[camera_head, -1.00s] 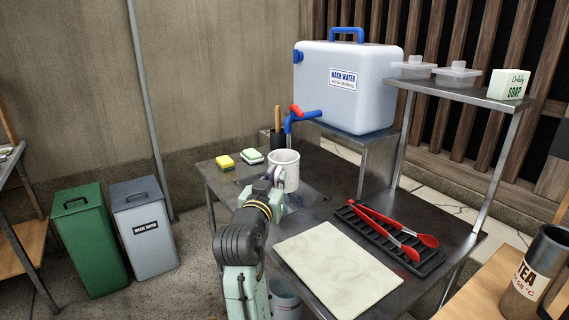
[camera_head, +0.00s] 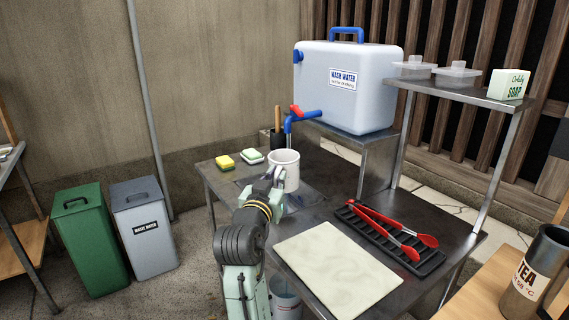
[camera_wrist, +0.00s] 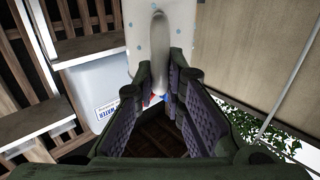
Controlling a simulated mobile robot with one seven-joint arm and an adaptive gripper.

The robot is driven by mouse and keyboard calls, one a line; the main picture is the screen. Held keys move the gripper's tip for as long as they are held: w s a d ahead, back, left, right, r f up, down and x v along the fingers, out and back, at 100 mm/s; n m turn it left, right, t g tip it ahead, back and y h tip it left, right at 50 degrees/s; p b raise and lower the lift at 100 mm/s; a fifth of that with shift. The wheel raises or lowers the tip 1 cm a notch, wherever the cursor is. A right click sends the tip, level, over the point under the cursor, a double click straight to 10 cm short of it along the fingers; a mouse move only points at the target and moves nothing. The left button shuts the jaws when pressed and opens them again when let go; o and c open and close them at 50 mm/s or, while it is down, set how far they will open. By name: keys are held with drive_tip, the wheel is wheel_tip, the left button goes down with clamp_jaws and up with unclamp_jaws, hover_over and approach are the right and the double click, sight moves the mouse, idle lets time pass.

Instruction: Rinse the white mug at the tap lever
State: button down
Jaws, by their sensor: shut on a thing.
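The white mug (camera_head: 287,166) is upright above the metal table in the head view, just under the tap. My gripper (camera_head: 272,180) is shut on the mug at its near left side, seemingly at the handle. In the wrist view my gripper (camera_wrist: 162,84) has its padded fingers closed in on a pale rounded part of the mug (camera_wrist: 158,45). The blue tap (camera_head: 300,117) with its red lever (camera_head: 296,111) comes out of the white wash water tank (camera_head: 346,95). Its spout points down just above and behind the mug. No water stream can be made out.
Yellow (camera_head: 225,162) and white-green (camera_head: 251,156) sponges lie left of the mug. A dark utensil holder (camera_head: 277,140) stands behind it. Red tongs (camera_head: 395,225) on a black rack (camera_head: 375,240) and a pale board (camera_head: 338,270) fill the table's right and front.

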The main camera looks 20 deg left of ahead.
drive_tip(key=s+r+p, duration=0.3)
drive_tip(key=s+r, duration=0.1)
drive_tip(key=s, duration=0.1)
drive_tip(key=shift+d, duration=0.3)
idle(0.8)
